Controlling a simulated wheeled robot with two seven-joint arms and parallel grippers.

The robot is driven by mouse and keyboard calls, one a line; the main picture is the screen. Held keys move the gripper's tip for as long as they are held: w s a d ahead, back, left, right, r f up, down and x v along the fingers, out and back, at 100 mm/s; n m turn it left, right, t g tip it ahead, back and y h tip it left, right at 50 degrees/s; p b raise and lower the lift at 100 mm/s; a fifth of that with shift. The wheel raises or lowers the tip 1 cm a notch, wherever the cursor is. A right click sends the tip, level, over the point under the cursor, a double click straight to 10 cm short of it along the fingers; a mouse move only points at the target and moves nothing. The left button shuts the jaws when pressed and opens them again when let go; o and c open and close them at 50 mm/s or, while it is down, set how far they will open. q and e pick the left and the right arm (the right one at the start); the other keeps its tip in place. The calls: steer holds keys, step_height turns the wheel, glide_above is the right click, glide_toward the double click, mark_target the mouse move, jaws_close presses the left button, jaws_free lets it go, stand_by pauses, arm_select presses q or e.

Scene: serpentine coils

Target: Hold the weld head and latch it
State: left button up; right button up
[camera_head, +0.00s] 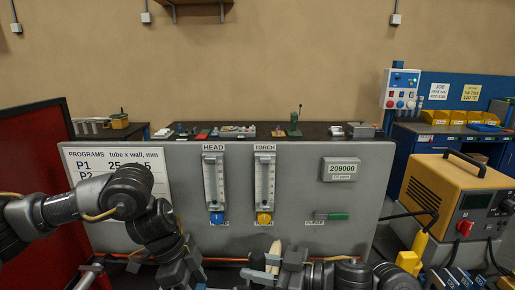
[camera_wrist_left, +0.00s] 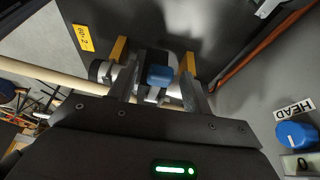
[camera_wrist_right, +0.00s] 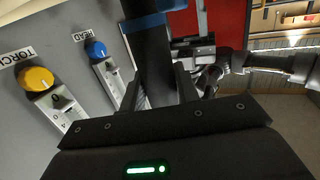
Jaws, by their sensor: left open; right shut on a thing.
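My right gripper (camera_head: 274,262) is low in the middle of the head view, beside a cream piece. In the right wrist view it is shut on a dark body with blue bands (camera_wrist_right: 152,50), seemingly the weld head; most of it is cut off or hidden. My left gripper (camera_wrist_left: 160,82) is open. Its fingers are on either side of a blue block (camera_wrist_left: 160,75), probably the latch, on a grey fitting between two yellow brackets; contact cannot be told. In the head view my left gripper (camera_head: 185,268) is low and left of my right one.
A pale tube (camera_wrist_left: 50,77) runs in from the left. A red screen (camera_head: 35,170) stands left, a yellow power unit (camera_head: 455,200) right.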

mark_target(203, 288)
arm_select(q)
steer(key=shift+r, duration=1.95)
arm_select(e)
steer(key=shift+f, duration=0.1)
steer(key=o, duration=1.1)
steer(key=shift+c, duration=0.2)
steer(key=shift+f, duration=0.1)
steer(key=shift+c, duration=0.3)
arm_select(q)
steer(key=shift+r, duration=0.2)
arm_select(e)
steer(key=shift+d+r, duration=0.2)
arm_select(q)
step_height(203, 288, up, 4)
steer(key=p, duration=0.4)
steer(key=shift+f, duration=0.15)
steer(key=shift+r, duration=0.2)
arm_select(e)
steer(key=f+v, duration=0.1)
steer(key=v, duration=0.7)
steer(key=shift+s+d+r, duration=0.2)
steer(key=shift+d+r, duration=0.1)
steer(key=shift+r, duration=0.25)
arm_select(q)
steer(key=shift+f, duration=0.1)
arm_select(e)
steer(key=shift+a+f, duration=0.1)
